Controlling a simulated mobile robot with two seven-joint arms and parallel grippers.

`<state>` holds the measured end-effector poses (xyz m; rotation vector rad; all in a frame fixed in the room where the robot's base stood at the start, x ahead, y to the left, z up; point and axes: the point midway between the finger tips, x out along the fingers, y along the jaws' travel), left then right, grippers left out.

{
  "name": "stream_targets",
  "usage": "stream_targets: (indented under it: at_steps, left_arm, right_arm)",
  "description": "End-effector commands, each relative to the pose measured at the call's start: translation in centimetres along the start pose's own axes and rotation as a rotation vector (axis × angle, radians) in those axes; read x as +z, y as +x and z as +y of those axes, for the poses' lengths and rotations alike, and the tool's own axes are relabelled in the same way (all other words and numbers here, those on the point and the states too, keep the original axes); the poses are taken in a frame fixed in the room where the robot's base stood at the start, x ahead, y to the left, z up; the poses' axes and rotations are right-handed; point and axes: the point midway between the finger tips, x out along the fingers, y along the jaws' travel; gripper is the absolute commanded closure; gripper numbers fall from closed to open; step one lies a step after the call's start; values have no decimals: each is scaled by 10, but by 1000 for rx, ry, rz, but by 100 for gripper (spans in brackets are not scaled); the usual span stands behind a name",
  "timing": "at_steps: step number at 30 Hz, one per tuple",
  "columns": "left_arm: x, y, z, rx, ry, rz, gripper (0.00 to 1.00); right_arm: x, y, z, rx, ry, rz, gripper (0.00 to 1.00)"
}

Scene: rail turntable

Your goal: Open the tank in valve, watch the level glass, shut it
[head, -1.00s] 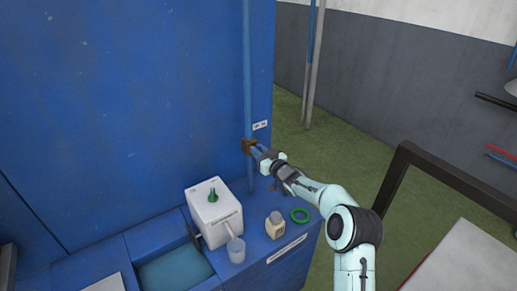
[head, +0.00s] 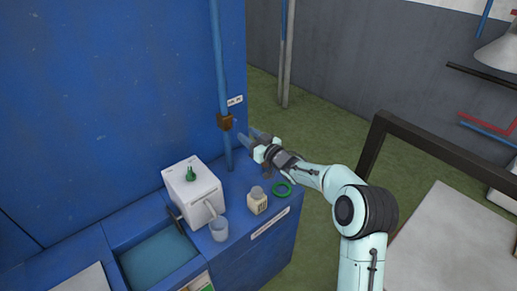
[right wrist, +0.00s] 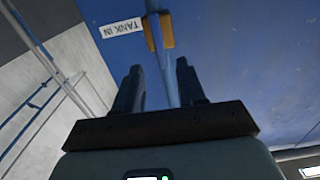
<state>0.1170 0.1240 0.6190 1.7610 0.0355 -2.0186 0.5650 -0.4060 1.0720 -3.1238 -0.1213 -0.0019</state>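The tank in valve (head: 225,122) is a small brown fitting on the upright blue pipe (head: 217,60) against the blue wall. In the right wrist view it shows as brown pieces (right wrist: 167,30) at the pipe, beside a "TANK IN" label (right wrist: 123,27). My right gripper (head: 250,137) is just right of the valve, apart from it. In the right wrist view its fingers (right wrist: 160,88) are spread and empty, pointing toward the pipe and valve. I cannot make out a level glass. My left gripper is not in view.
A water basin (head: 160,258) is at left. A dark frame (head: 440,158) stands at right.

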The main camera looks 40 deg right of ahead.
Motion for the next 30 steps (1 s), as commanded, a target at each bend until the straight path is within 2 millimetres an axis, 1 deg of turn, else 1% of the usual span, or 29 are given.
stream_targets:
  at_steps: [1,3,6,10,14,30]
  left_arm:
    - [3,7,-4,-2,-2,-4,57]
    - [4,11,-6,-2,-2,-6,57]
    - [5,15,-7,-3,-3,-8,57]
    - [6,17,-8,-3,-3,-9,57]
    - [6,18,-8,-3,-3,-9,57]
    - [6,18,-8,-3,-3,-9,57]
  right_arm:
    - [2,-13,0,2,-2,-2,60]
    - [2,-26,0,1,0,-1,60]
    - [0,-40,0,1,0,0,60]
    - [-1,-51,0,0,1,1,60]
    - [-1,-54,-1,-1,1,1,60]
    - [-1,-54,-1,-1,1,1,60]
